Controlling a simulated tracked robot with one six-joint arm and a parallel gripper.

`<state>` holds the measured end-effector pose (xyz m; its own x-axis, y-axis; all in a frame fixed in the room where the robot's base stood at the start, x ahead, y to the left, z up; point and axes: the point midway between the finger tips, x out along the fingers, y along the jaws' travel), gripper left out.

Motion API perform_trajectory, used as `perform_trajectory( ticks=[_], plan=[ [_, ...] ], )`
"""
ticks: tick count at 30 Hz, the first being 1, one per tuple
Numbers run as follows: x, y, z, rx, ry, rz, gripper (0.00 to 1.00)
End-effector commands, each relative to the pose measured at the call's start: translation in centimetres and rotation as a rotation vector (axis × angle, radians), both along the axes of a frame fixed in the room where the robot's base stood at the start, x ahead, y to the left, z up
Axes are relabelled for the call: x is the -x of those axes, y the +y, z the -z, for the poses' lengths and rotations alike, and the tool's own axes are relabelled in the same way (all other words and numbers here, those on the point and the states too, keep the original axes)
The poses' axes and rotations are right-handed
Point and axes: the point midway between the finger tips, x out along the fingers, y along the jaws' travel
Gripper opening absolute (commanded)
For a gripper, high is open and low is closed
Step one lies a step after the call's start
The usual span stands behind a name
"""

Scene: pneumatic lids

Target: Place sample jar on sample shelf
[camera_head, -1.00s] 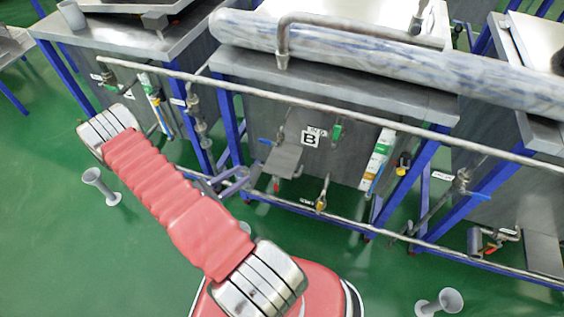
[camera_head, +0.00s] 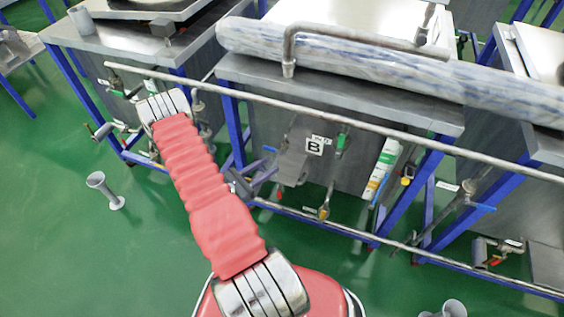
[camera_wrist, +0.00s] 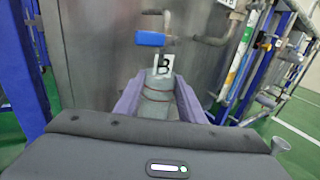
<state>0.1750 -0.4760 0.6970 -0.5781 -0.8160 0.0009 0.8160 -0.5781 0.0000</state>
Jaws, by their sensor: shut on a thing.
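My gripper (camera_wrist: 159,98) shows in the wrist view as two purple fingers, one on each side of a grey, rounded jar with thin reddish lines. I take this to be the sample jar (camera_wrist: 157,108), and the fingers are shut on it. In the head view, my gripper (camera_head: 252,182) is small and partly hidden by my red arm, in front of the tank's lower left side. A grey sloped plate, likely the sample shelf (camera_head: 293,158), juts from the tank front left of the "B" label (camera_head: 314,146).
A long horizontal pipe (camera_head: 360,122) runs across the tank fronts above my gripper, with a lower pipe (camera_head: 345,232) below. Blue legs (camera_head: 408,185) and valves stand close by. A blue valve handle (camera_wrist: 150,39) is ahead in the wrist view.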

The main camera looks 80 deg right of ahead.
Motion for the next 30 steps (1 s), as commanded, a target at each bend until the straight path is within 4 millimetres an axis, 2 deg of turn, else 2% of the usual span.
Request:
perform_trajectory(
  ticks=[6,12,23,27,30],
  plan=[
    [2.2,-2.9,0.0,0.0,0.0,0.004,0.14],
    [3.4,-4.8,0.0,0.001,-0.001,0.001,0.14],
    [3.6,-5.0,0.0,0.0,0.0,0.001,0.14],
    [4.1,-5.7,0.0,0.0,0.0,0.002,0.14],
    [4.1,-5.6,1.2,-0.002,0.001,0.0,0.14]
  ],
)
